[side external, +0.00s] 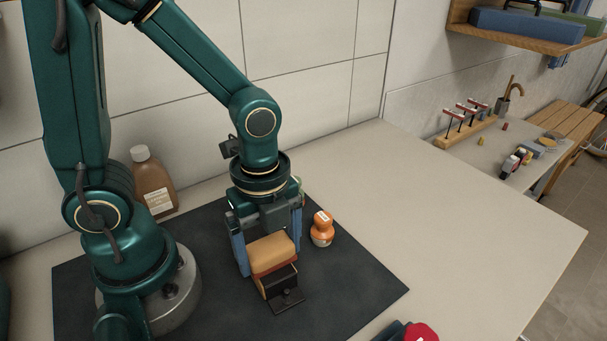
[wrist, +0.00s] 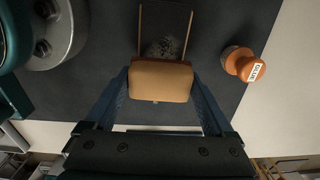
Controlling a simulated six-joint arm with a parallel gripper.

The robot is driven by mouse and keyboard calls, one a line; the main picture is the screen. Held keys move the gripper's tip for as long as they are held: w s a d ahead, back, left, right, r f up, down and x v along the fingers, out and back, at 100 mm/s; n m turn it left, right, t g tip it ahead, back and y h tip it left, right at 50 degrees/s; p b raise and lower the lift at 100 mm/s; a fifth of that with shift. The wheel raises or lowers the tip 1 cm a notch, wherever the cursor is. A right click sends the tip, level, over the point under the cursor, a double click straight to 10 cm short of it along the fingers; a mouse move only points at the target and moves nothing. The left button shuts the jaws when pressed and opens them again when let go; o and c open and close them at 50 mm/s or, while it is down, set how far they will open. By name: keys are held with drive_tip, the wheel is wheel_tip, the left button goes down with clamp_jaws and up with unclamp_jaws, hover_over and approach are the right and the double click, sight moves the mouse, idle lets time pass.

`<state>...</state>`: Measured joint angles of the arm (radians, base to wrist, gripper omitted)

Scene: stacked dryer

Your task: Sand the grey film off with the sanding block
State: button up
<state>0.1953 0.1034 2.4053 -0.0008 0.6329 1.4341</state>
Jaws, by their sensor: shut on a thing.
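My gripper (side external: 270,256) has its blue fingers shut on the sides of a tan sanding block (side external: 272,250) with a reddish lower layer. The block also shows in the wrist view (wrist: 160,82). It sits at the near end of a dark panel (wrist: 165,18) edged by thin wooden strips; whether it touches the panel I cannot tell. A mottled grey film patch (wrist: 163,47) shows on the panel just beyond the block. Any film under the block is hidden.
A brown bottle (side external: 153,182) stands by the wall. A red-and-dark object (side external: 415,332) is at the front edge. The right side of the counter (side external: 480,220) is clear.

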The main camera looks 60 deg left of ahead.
drive_tip(key=shift+w+a, duration=0.2)
drive_tip(key=shift+a, duration=2.5)
wheel_tip(320, 180, up, 2)
drive_tip(key=shift+r, duration=0.25)
wheel_tip(320, 180, up, 6)
drive_tip(key=shift+f, duration=0.1)
drive_tip(key=shift+f, duration=0.1)
